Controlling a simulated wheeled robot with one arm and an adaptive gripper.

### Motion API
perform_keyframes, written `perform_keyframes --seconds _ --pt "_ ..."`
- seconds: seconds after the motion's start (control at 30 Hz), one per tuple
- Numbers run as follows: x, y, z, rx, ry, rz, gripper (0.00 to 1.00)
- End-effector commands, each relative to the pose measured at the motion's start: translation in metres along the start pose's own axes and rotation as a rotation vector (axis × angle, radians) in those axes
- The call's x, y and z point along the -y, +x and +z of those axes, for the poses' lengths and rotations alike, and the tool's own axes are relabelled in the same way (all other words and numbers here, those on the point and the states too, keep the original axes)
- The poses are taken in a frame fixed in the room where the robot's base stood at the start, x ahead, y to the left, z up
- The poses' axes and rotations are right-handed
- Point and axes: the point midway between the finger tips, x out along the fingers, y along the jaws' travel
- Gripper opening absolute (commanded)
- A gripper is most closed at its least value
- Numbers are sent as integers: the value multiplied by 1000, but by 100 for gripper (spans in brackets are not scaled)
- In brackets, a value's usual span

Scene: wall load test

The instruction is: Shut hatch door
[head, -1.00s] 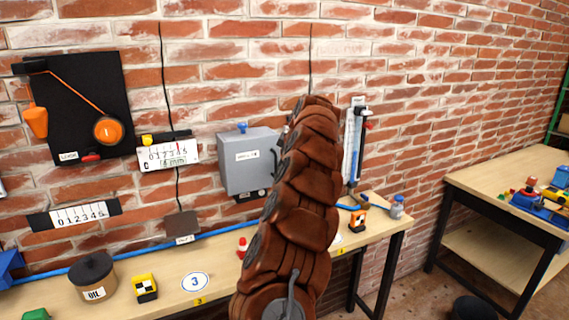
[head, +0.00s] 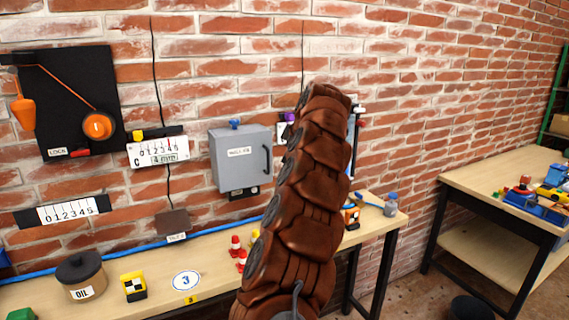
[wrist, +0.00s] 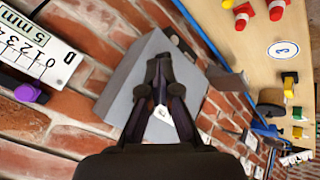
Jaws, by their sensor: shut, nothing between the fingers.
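The hatch is a grey box (head: 228,178) on the brick wall, with a label on its front door, a dark handle (head: 266,159) at the door's right side and a blue knob (head: 235,124) on top. The door looks flush with the box, though I cannot tell if it is fully closed. In the wrist view the grey box (wrist: 122,83) is behind my gripper (wrist: 160,72), whose fingers are together and empty in front of it. The label shows between the finger links. I cannot tell if the fingertips touch the box. In the head view my arm hides the gripper.
A bench (head: 215,262) runs below the box, carrying red-and-white cones (head: 240,262), an oil pot (head: 82,276) and a yellow-black block (head: 134,286). A number gauge (head: 158,152) hangs left of the box. A second table (head: 480,190) stands at the right.

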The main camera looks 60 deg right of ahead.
Motion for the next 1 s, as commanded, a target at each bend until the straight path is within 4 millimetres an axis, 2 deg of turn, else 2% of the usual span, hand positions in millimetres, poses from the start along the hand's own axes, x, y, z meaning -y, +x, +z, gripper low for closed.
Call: perform_keyframes --seconds 1.0 --pt "-31 -68 15 0 1 1 0"
